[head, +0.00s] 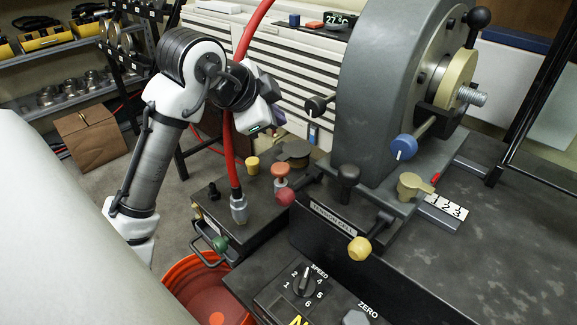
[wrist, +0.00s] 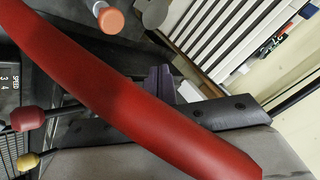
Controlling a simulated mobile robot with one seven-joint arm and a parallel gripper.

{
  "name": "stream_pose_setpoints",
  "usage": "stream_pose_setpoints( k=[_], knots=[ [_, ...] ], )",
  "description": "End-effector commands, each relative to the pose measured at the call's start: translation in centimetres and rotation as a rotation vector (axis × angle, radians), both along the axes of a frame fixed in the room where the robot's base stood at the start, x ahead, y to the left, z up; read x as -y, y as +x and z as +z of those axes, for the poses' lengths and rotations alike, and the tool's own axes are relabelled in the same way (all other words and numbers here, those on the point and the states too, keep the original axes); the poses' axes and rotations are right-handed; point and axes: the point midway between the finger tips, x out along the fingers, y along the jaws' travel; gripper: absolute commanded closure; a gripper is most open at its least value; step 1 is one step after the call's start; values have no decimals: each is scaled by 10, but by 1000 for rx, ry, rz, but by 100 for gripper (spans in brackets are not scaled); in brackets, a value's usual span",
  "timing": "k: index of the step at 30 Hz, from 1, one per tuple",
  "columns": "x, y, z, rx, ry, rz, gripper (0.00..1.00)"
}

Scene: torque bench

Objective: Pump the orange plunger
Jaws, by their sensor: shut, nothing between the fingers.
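The orange plunger (head: 281,171) has a round orange cap on a pale stem. It stands upright on the dark bench block, right of the red hose's metal fitting. In the wrist view its orange cap (wrist: 110,20) shows near the top, with the pale stem beside it. My gripper (head: 270,88) is above and left of the plunger in the head view, clearly apart from it. In the wrist view my dark gripper fingers (wrist: 158,80) are partly hidden by the red hose. They are shut and empty.
The thick red hose (head: 228,150) runs up close by my wrist and crosses the wrist view (wrist: 130,100). A big grey machine (head: 375,80) rises to the right.

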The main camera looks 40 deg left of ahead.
Motion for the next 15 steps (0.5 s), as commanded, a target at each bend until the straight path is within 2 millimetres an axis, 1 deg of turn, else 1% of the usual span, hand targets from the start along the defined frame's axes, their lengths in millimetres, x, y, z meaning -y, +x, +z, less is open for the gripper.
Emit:
stream_pose_setpoints(
  k=[9,15],
  knots=[
    [0,0,0,3,0,0,100],
    [0,0,-11,4,1,1,100]
  ],
)
